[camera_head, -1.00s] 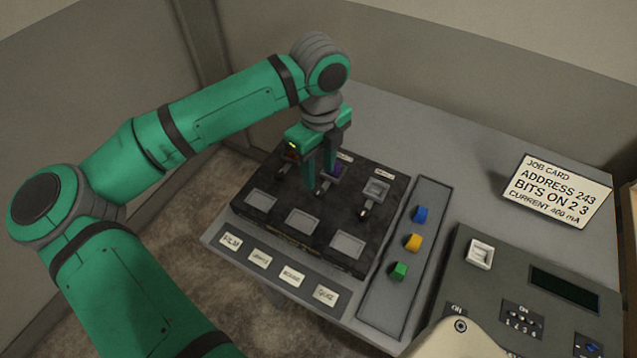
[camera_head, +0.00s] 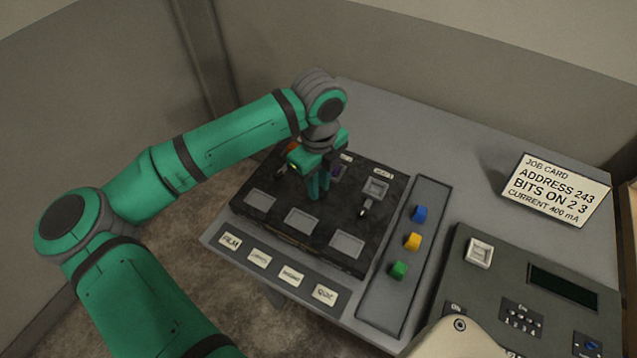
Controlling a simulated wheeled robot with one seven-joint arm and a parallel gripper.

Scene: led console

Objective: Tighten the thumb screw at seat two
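The black board (camera_head: 265,222) has a back row of seats and a front row of grey recessed pads. My gripper (camera_head: 318,192) points down at the middle back seat, its fingertips low at that seat's front side. The two fingers look close together from this angle; any gap between them is not clear. The thumb screw at the middle seat is hidden by the fingers. A purple piece (camera_head: 338,173) shows just behind them. The right seat has a grey square (camera_head: 375,188) and a small screw (camera_head: 364,208) in front. The left seat is partly covered by my gripper, with an orange-red bit (camera_head: 293,146) showing.
Blue (camera_head: 421,213), yellow (camera_head: 413,241) and green (camera_head: 399,269) knobs stand on a strip to the right. A console (camera_head: 465,290) with a dark display lies beyond.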

